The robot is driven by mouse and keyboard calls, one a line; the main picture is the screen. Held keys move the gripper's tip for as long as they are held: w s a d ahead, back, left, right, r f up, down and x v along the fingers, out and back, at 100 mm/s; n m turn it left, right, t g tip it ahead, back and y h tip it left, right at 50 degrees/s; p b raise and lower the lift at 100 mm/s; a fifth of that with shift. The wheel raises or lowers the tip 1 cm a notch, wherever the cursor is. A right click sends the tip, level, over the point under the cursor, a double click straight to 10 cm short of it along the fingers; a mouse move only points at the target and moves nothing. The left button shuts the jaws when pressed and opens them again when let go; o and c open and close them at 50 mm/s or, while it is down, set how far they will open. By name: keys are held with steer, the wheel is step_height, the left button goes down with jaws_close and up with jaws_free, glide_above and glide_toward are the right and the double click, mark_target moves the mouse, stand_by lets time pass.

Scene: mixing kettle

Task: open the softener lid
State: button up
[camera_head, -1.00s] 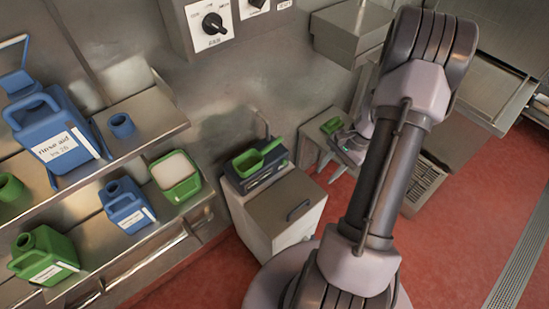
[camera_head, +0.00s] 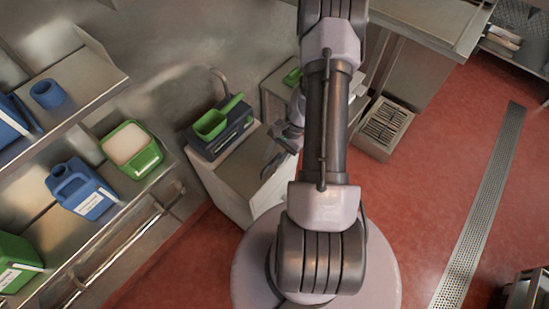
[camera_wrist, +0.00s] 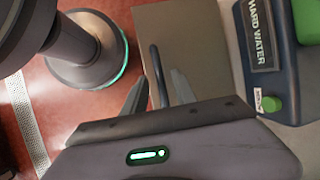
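The softener is a pale cabinet (camera_head: 272,196) against the wall in the head view, with a flat grey-brown lid (camera_head: 237,165) on top. The lid lies shut. Its dark bar handle (camera_head: 270,166) is near the front edge. In the wrist view the lid (camera_wrist: 195,55) and the handle (camera_wrist: 158,76) show close up. My gripper (camera_wrist: 158,92) is open, with one finger on each side of the handle's lower end in the picture. I cannot tell whether the fingers touch it. In the head view my gripper (camera_head: 287,138) is small, beside the lid's right side, partly behind my arm.
Shelves at left hold a blue jug (camera_head: 82,190) and a green tub (camera_head: 132,150).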

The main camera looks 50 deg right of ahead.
steer(key=shift+c, duration=0.2)
jaws_close()
steer(key=shift+r, duration=0.1)
stand_by(1.0)
